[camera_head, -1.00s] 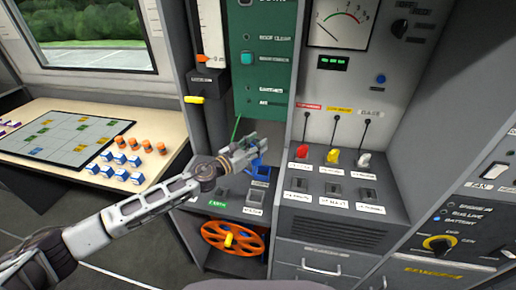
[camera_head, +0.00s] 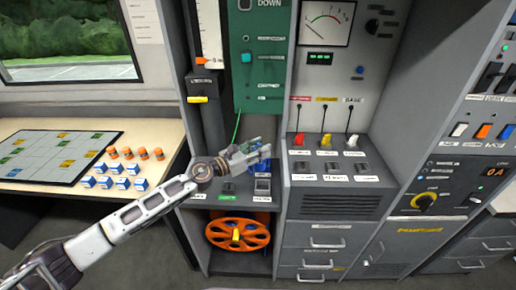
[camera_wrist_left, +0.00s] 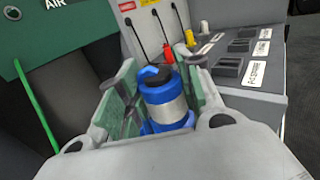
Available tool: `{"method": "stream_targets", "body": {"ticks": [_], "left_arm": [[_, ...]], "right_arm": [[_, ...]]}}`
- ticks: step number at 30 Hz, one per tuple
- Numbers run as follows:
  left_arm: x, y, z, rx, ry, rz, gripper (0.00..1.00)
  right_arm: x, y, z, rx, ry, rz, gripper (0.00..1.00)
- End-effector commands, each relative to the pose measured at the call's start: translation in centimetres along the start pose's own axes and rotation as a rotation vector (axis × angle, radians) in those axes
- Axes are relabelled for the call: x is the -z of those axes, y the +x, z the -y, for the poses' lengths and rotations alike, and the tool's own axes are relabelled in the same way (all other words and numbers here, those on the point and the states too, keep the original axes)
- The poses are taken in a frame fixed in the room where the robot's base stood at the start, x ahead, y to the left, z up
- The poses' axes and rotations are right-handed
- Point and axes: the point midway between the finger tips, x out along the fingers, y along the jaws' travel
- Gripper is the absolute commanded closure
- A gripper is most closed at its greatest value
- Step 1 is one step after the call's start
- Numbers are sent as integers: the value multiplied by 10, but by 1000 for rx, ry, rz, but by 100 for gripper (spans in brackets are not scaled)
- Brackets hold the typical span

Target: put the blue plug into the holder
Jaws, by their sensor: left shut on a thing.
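The blue plug (camera_wrist_left: 165,105) is a blue cylinder with a silver band and a dark top. In the left wrist view it sits between the two green-padded fingers of my left gripper (camera_wrist_left: 155,95), which is shut on it. In the head view my left gripper (camera_head: 252,152) is over the low grey console, and the blue plug (camera_head: 261,166) shows partly behind it. A blue part (camera_wrist_left: 150,127) also shows low between the fingers; I cannot tell whether it belongs to the plug or the holder. I cannot clearly pick out the holder. My right gripper is out of view.
A red plug (camera_head: 299,139), a yellow plug (camera_head: 326,141) and a white plug (camera_head: 352,142) stand on the console to the right. A green cable (camera_head: 237,127) hangs close to my gripper. An orange reel (camera_head: 238,232) is below. A map table (camera_head: 165,137) stands left.

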Motion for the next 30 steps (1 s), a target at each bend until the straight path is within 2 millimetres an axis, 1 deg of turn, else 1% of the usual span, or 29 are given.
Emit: {"method": "stream_targets", "body": {"ticks": [5, 16, 30], "left_arm": [[3, 0, 7, 31, -4, 2, 93], [8, 0, 20, 91, -2, 3, 93], [9, -1, 21, 95, -1, 2, 93]], "right_arm": [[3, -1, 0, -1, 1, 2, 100], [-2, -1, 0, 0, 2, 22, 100], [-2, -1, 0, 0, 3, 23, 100]]}}
